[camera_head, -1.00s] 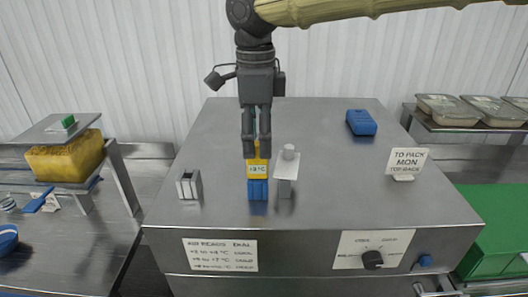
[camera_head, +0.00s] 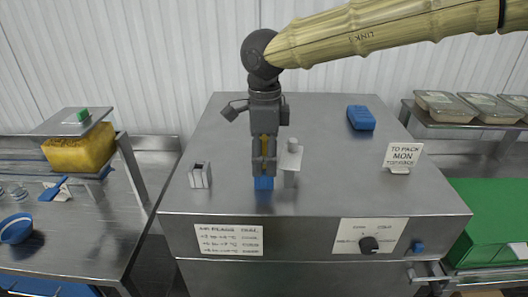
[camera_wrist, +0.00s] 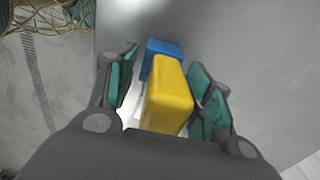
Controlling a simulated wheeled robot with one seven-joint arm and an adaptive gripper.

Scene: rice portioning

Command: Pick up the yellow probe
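The yellow probe (camera_head: 264,147) stands upright in a blue holder (camera_head: 264,183) on the steel cabinet top. My gripper (camera_head: 264,170) points down over it, with one finger on each side. In the wrist view the yellow probe (camera_wrist: 168,98) lies between the green-padded fingers (camera_wrist: 163,66). A gap shows at the left pad; the right pad is very close, and I cannot tell whether it touches. The gripper is open. The blue part (camera_wrist: 160,48) shows beyond the probe. The fingers hide much of the probe in the head view.
A small metal holder (camera_head: 200,176) stands left of the probe and another metal stand (camera_head: 291,160) close on its right. A blue block (camera_head: 361,118) and a "TO PACK" sign (camera_head: 402,157) are further right. The middle right of the cabinet top (camera_head: 340,180) is clear.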

